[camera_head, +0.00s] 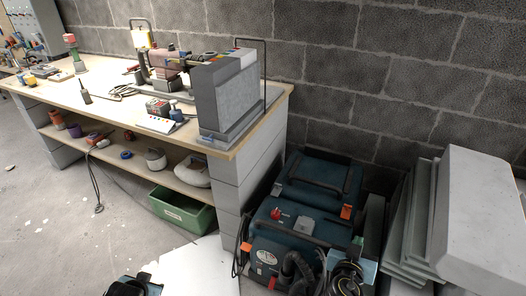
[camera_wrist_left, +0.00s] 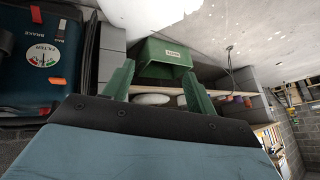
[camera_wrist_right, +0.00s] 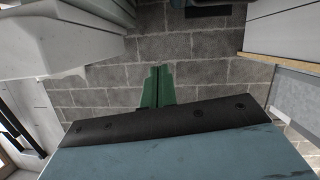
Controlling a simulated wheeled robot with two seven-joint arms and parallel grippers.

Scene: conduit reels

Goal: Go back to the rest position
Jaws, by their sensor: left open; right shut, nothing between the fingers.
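My left gripper (camera_wrist_left: 158,90) shows in the left wrist view with its two green fingers spread wide and nothing between them. It faces the shelf under the workbench and a green bin (camera_wrist_left: 150,52), which is beyond the fingertips. My right gripper (camera_wrist_right: 157,87) shows in the right wrist view with its green fingers together and empty, facing the grey block wall (camera_wrist_right: 208,45). In the head view, dark and teal parts of my arms show at the bottom edge; I cannot make out the fingertips there.
The wooden workbench (camera_head: 100,86) carries tools and a grey block (camera_head: 228,92). The green bin (camera_head: 182,212) stands under its shelf. Dark teal machine cases (camera_head: 318,185) stand right of the bench. Pale slabs (camera_head: 482,215) lean at the far right. Floor at left is mostly clear.

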